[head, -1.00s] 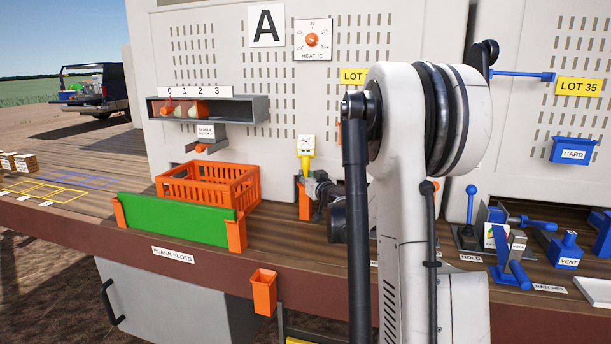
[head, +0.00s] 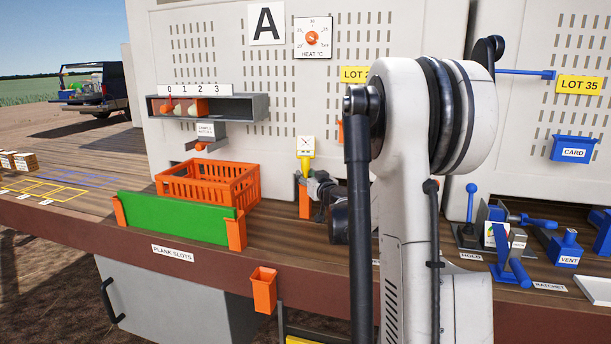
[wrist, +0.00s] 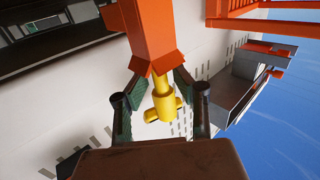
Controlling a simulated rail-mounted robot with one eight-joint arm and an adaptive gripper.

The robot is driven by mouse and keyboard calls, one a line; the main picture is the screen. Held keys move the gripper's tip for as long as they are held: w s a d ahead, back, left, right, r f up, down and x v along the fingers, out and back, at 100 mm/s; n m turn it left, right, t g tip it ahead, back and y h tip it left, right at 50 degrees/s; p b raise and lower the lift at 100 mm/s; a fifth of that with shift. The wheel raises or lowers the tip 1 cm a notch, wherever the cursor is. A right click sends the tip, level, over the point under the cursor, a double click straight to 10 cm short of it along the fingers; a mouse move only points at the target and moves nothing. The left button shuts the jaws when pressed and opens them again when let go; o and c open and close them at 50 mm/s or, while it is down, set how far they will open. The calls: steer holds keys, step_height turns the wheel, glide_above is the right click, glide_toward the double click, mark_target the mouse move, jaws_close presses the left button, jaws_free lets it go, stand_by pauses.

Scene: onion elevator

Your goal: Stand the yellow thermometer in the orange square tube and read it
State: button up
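The yellow thermometer (head: 305,161), with a pale square dial on top, stands about upright in the orange square tube (head: 304,203) at the bench's middle. Its dial marks are too small to read. In the wrist view the yellow thermometer body (wrist: 163,103) comes out of the flared mouth of the orange tube (wrist: 143,30). My gripper (wrist: 157,92) has its two dark fingers apart, one on each side of the thermometer near the tube mouth, with gaps visible beside the yellow part. In the head view my gripper (head: 317,184) is beside the tube, partly hidden.
An orange crate (head: 208,186) stands left of the tube, behind a green board (head: 175,219). A grey shelf (head: 240,109) juts from the panel above. A small orange bin (head: 264,290) hangs at the front edge. Blue levers and a vent (head: 566,249) stand at right.

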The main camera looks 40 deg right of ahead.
steer(key=v, duration=1.1)
steer(key=s+a+n+g+y, duration=0.1)
steer(key=a+n+g+y, duration=0.15)
steer(key=a, duration=1.15)
steer(key=s+a+n+g+y, duration=0.15)
steer(key=a+y, duration=0.25)
steer(key=a, duration=1)
steer(key=s+a+f+g+y, duration=0.1)
steer(key=s+a+f+g, duration=0.2)
steer(key=s+a, duration=0.65)
steer(key=s+a+f+g+h, duration=0.1)
steer(key=s+a+f, duration=0.1)
steer(key=s, duration=0.4)
steer(key=s+a+f+g+h, duration=0.1)
steer(key=s+a+f+g, duration=0.1)
steer(key=s, duration=0.5)
steer(key=shift+f, duration=0.6)
